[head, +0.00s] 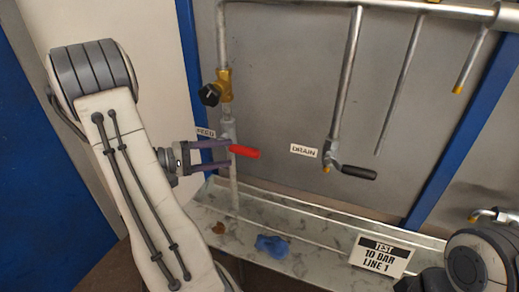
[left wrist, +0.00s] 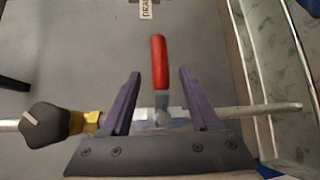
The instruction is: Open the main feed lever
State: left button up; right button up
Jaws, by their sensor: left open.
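The feed lever has a red handle (head: 245,152) beside the FEED label (head: 205,132), on a thin upright pipe. The handle points right, crosswise to the pipe. My left gripper (head: 228,154) is open, its purple fingers reaching the valve from the left. In the left wrist view, the red handle (left wrist: 159,62) lies between the two spread fingers of the left gripper (left wrist: 160,78), with a visible gap on each side. The fingers appear to straddle the lever's base without closing on it. My right gripper is not seen.
A brass valve with a black knob (head: 210,94) sits just above on the same pipe. A black-handled drain lever (head: 358,172) is to the right, near the DRAIN label (head: 304,150). A blue cloth (head: 272,245) and a LINE 1 sign (head: 381,256) are on the ledge below.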

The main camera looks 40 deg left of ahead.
aim_at(256, 150)
pick_arm(q)
jog(key=p+x, duration=0.1)
jog(key=x, duration=0.9)
jog(key=shift+s+d, duration=0.15)
grip_shut()
dwell(1.0)
